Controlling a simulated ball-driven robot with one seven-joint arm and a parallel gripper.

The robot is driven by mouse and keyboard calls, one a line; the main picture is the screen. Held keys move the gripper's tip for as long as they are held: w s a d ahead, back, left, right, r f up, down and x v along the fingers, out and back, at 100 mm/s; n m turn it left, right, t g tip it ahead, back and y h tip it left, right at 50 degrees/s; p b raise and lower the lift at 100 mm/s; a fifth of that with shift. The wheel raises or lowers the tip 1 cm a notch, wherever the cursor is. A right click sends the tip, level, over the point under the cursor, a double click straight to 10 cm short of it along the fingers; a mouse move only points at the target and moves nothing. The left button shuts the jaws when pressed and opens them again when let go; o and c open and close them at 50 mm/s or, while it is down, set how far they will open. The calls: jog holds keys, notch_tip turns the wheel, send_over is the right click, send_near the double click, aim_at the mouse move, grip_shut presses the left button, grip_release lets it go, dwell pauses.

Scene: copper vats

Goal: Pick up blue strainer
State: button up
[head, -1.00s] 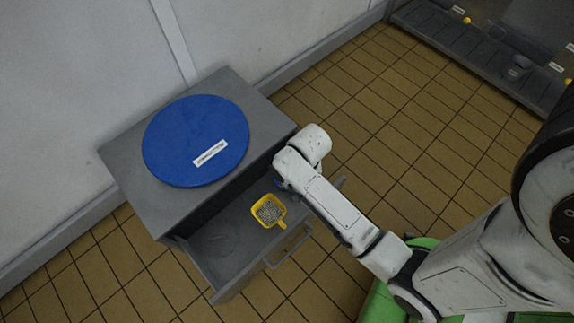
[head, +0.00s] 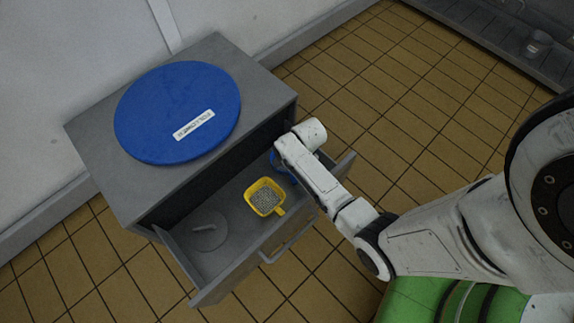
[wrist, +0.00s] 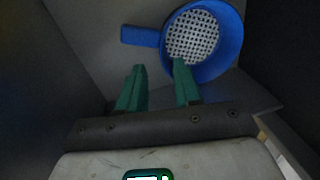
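The blue strainer (wrist: 194,40) lies in the open drawer (head: 226,268), with a round blue rim, a pale perforated mesh and a short handle pointing left in the wrist view. In the head view only a bit of its blue rim (head: 277,163) shows beside my arm, which hides the rest. My gripper (wrist: 158,68) has two green fingers, spread apart with nothing between them. The right fingertip overlaps the strainer's near edge in the wrist view; I cannot tell whether it touches. The fingers are hidden in the head view.
A yellow strainer (head: 264,197) and a grey round lid-like piece (head: 206,230) lie in the same drawer. The drawer walls stand close around my gripper. A large blue labelled disc (head: 177,112) rests on the grey cabinet (head: 262,88). Tiled floor (head: 400,110) is clear to the right.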

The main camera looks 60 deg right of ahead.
jog(key=shift+w+d+f+b, duration=0.2)
jog(key=shift+f+b, duration=0.55)
jog(key=shift+f, duration=0.25)
jog(key=shift+w+d+f+b, duration=0.1)
jog(key=shift+w+f+b, duration=0.15)
jog(key=shift+f+b, duration=0.6)
jog(key=shift+w+d+f+b, duration=0.1)
jog(key=shift+w+f+b, duration=0.1)
jog(key=shift+f+b, duration=0.7)
jog(key=shift+f+p, duration=0.2)
jog(key=shift+p, duration=0.15)
grip_shut()
